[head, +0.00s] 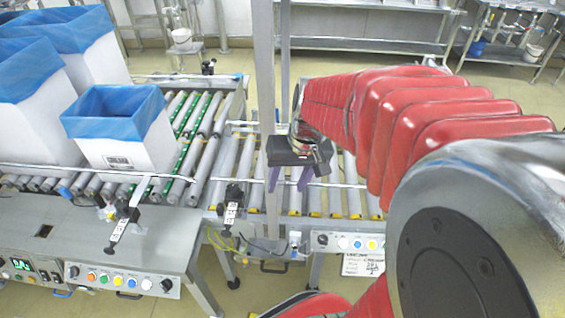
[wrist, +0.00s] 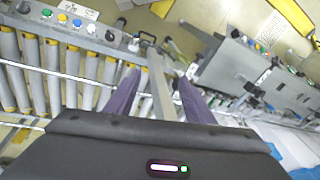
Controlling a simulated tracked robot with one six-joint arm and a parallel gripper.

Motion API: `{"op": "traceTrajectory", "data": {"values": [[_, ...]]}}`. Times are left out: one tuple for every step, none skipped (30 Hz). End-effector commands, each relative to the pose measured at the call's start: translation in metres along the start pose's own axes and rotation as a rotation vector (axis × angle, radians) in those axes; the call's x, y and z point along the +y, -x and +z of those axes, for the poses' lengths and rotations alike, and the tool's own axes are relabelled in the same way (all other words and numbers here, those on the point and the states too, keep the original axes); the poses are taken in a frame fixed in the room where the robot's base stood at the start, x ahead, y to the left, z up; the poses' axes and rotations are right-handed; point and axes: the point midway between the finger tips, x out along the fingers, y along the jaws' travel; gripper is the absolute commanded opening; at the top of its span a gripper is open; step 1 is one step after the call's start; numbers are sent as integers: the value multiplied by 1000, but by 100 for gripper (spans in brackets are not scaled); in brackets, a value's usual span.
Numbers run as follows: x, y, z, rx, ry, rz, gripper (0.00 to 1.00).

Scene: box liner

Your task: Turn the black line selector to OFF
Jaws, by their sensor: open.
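Black knobs show on the front control panels. A black knob (head: 322,239) is also at the left end of the right panel. I cannot tell which is the line selector; labels and pointer positions are too small to read. My gripper (head: 289,180) hangs over the right-hand rollers, behind the right panel, with its two purple fingers apart and empty. The fingers also show apart in the wrist view (wrist: 158,97), touching no knob.
White boxes with blue liners stand at left, the nearest box (head: 125,150) on the rollers. A vertical metal post (head: 265,90) stands beside my gripper. A guide rail (head: 310,184) crosses near the fingers. Coloured buttons (head: 117,281) line the left panel. Floor shows in front of the panels.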

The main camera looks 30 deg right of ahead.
Motion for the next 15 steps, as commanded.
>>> {"op": "traceTrajectory", "data": {"values": [[10,-8,-4,-20,-35,-8,48],[16,-12,-7,-31,-54,-14,48],[23,-18,-10,-44,-76,-22,48],[28,-21,-12,-52,-94,-28,48],[34,-26,-14,-62,-113,-35,48],[42,-32,-16,-75,-137,-44,48],[47,-36,-18,-83,-155,-51,48],[53,-40,-20,-91,-173,-59,48],[62,-46,-21,-102,-198,-68,48],[67,-51,-22,-111,-217,-76,48],[74,-55,-24,-117,-236,-84,48],[82,-61,-25,-127,-260,-95,48],[88,-66,-26,-135,-279,-103,48],[95,-70,-26,-141,-299,-112,48],[103,-77,-27,-150,-324,-123,48]]}}
